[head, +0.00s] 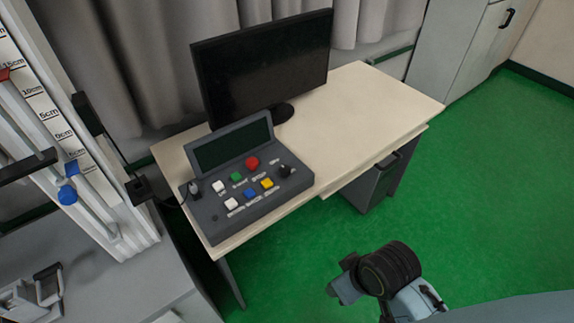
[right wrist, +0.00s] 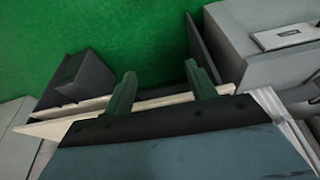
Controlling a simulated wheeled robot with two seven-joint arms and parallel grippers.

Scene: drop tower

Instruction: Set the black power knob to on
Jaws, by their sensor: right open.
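The grey control box (head: 240,202) sits on the left part of the desk, with a tilted dark display at its back. A black knob (head: 286,170) is at the right end of its panel, beside the yellow button; its setting is too small to tell. My right gripper (head: 341,284) is over the green floor in front of the desk, well away from the knob. In the right wrist view its two fingers (right wrist: 160,85) stand apart with nothing between them. My left gripper is not in view.
Red, green, white, blue and yellow buttons (head: 251,163) crowd the panel left of the knob. A black monitor (head: 262,68) stands behind the box. The desk's right side (head: 375,105) is clear. A tower with a centimetre scale (head: 52,120) stands at left.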

